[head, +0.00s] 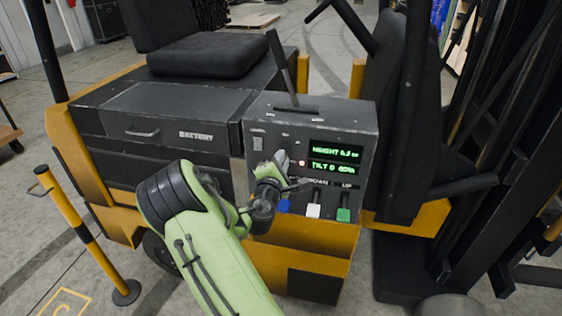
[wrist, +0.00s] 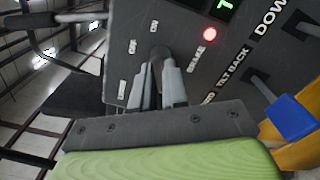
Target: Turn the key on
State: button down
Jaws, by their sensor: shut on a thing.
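The key stands in the switch of the dark control panel (head: 364,125) on the forklift. In the wrist view the key (wrist: 157,62) shows as a dark shape between the two grey fingers, beside the OFF and ON labels. My gripper (wrist: 160,78) is shut on the key at the panel face. In the head view my gripper (head: 283,166) reaches the panel left of the red light, and the key is hidden behind it. I cannot tell which label the key points to.
A lit red brake light (wrist: 209,34) is right of the key. Blue (head: 285,205), white (head: 313,211) and green (head: 343,215) levers stick out below. A green display (head: 335,160) sits at upper right. A yellow post (head: 78,235) stands at the left.

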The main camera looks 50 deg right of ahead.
jog(key=shift+f, duration=0.1)
jog(key=c, duration=1.2)
grip_release()
jog(key=shift+c, duration=0.2)
jog(key=b+v, duration=1.4)
jog(key=v, duration=0.2)
